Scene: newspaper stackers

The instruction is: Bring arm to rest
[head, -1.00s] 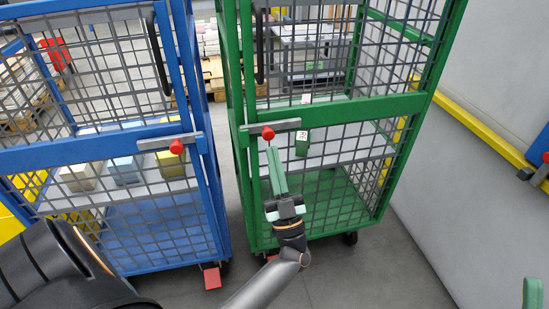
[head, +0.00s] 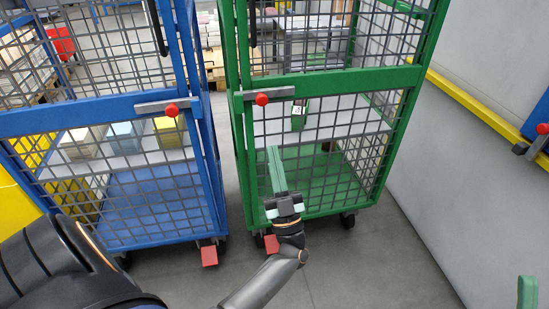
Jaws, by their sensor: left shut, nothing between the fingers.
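My left arm comes in from the lower left. Its gripper (head: 273,150) has pale green fingers pressed together, pointing up and away, with nothing between them. It is in front of the green cage cart (head: 340,83), below the red-knobbed latch (head: 262,99) and apart from that knob in the picture. A pale green tip at the lower right edge looks like part of my right gripper (head: 527,292). The rest of it is out of the frame, so its opening does not show.
A blue cage cart (head: 70,119) stands to the left, with pale, blue and yellow stacks inside. A small green item (head: 299,115) shows within the green cart. A wall with a yellow rail (head: 475,107) bounds the right. Grey floor (head: 385,265) is free in front.

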